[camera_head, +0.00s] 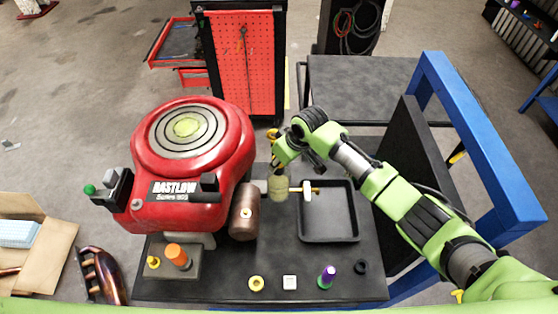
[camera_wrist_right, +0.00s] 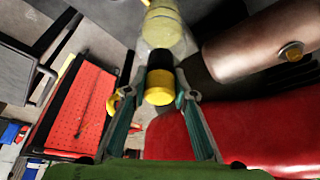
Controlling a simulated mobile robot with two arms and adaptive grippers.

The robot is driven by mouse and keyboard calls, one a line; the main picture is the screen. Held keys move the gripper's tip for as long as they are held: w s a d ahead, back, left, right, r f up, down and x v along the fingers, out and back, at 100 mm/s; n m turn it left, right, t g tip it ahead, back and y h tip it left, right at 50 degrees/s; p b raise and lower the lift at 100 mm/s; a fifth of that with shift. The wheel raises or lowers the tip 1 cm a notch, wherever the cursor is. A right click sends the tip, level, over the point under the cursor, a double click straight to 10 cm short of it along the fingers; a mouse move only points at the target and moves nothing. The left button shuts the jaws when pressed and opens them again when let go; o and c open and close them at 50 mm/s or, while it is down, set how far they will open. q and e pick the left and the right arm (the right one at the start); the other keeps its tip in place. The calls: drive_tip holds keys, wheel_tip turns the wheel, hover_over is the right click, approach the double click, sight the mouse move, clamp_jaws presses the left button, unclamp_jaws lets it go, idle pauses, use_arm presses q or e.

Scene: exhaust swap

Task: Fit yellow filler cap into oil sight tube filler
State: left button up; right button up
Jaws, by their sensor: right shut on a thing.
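In the right wrist view my right gripper (camera_wrist_right: 160,88) is shut on the yellow filler cap (camera_wrist_right: 158,95), which has a black part on its far side. The pale yellowish oil sight tube (camera_wrist_right: 163,27) lies straight beyond the cap, close to its black end. I cannot tell whether they touch or whether the cap is inside the filler. In the head view my right gripper (camera_head: 279,162) is just above the sight tube (camera_head: 278,193), which sits between the copper cylinder and the black tray. The cap is mostly hidden there. My left gripper is not in view.
A red Hastlow machine (camera_head: 180,150) stands left, with a copper cylinder (camera_head: 243,215) beside the tube. Small parts, including a yellow ring (camera_head: 256,283) and white block (camera_head: 290,282), line the front.

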drive_tip(key=shift+f, duration=0.45)
drive_tip(key=o, duration=1.1)
drive_tip(key=shift+c, duration=0.2)
drive_tip(key=shift+r, duration=0.2)
drive_tip(key=v, duration=1.1)
drive_tip(key=shift+r, duration=0.25)
drive_tip(key=shift+d, duration=0.1)
